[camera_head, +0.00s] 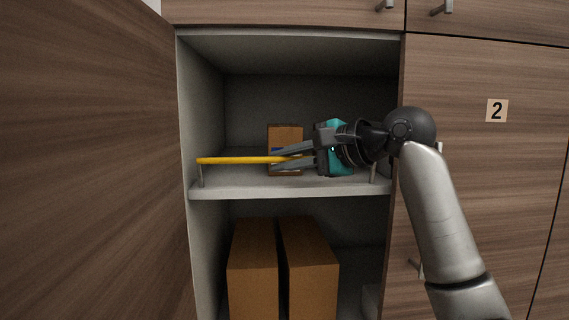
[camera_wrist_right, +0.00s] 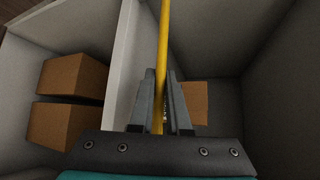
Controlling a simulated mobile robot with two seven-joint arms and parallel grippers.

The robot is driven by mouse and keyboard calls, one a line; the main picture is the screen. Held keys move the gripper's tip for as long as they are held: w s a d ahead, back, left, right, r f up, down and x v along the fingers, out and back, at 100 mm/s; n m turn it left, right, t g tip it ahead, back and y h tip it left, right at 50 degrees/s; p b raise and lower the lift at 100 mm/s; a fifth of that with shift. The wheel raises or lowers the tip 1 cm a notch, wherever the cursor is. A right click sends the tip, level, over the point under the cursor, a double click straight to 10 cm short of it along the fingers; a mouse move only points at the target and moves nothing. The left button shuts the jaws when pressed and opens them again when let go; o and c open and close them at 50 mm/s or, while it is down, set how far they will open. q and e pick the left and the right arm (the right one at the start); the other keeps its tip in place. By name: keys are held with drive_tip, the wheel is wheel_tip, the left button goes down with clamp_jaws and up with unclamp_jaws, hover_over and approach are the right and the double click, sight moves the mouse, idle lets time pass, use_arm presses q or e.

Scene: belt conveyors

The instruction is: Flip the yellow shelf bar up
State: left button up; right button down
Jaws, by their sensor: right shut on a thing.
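The yellow shelf bar (camera_head: 235,160) runs level across the front of the upper shelf, a little above its edge, on short grey posts. My right gripper (camera_head: 274,161) reaches in from the right and is shut on the bar near its middle. In the right wrist view the yellow bar (camera_wrist_right: 163,45) passes between the two grey fingers of my right gripper (camera_wrist_right: 160,80). The right part of the bar is hidden behind the gripper. My left gripper is not in view.
A brown box (camera_head: 285,133) stands on the upper shelf (camera_head: 290,190) behind the bar. Two brown boxes (camera_head: 253,270) stand in the lower compartment.

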drive_tip(key=shift+w+r+m+g+h, duration=0.1)
drive_tip(key=shift+w+m+g+h, duration=0.2)
drive_tip(key=shift+w+m+g, duration=0.3)
drive_tip(key=shift+s, duration=0.15)
drive_tip(key=c, duration=1.2)
unclamp_jaws()
drive_tip(key=shift+o, duration=0.2)
drive_tip(key=b+v, duration=0.4)
drive_tip(key=v, duration=1.1)
drive_tip(key=shift+d+r, duration=0.15)
